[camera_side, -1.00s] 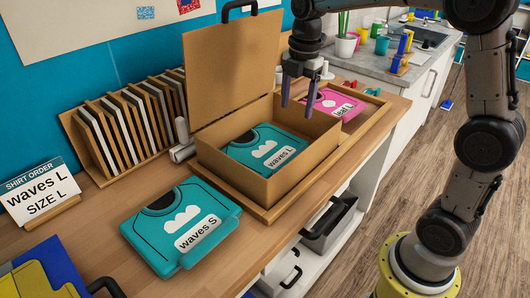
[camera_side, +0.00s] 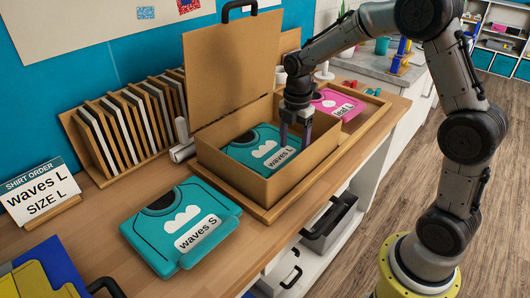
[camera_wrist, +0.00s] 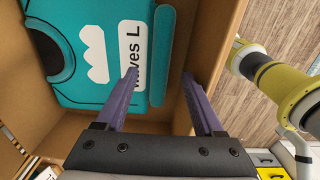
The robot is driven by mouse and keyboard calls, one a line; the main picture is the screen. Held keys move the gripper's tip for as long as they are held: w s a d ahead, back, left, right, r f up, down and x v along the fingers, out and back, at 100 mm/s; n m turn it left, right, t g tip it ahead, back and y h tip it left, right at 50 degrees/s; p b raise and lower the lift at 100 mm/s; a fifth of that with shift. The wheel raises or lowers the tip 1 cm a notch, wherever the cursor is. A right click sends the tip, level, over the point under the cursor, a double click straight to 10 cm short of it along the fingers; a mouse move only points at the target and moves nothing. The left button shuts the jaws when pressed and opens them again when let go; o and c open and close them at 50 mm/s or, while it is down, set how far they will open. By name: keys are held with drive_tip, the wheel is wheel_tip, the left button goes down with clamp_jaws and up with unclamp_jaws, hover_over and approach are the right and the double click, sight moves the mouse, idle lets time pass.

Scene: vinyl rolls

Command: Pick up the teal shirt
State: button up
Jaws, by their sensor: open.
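A folded teal shirt labelled "waves L" (camera_side: 254,146) lies inside the open cardboard box. In the wrist view the teal shirt (camera_wrist: 88,80) fills the upper left, with its white label near the left finger. My gripper (camera_side: 295,144) is open at the right part of the box, its fingers reaching down into it. In the wrist view my gripper (camera_wrist: 165,78) has its left finger over the label and its right finger by the box wall. Another folded teal shirt, labelled "waves S" (camera_side: 160,232), lies on the table in front of the box.
The cardboard box (camera_side: 232,184) has its tall lid standing up at the back. A pink shirt (camera_side: 328,101) lies in a tray right of it. An order sign (camera_side: 38,192) reads "waves L, SIZE L". A rack of boards (camera_side: 125,125) stands at the back.

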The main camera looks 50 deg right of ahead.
sight(293, 157)
drive_tip(key=shift+f, duration=1.95)
clamp_jaws()
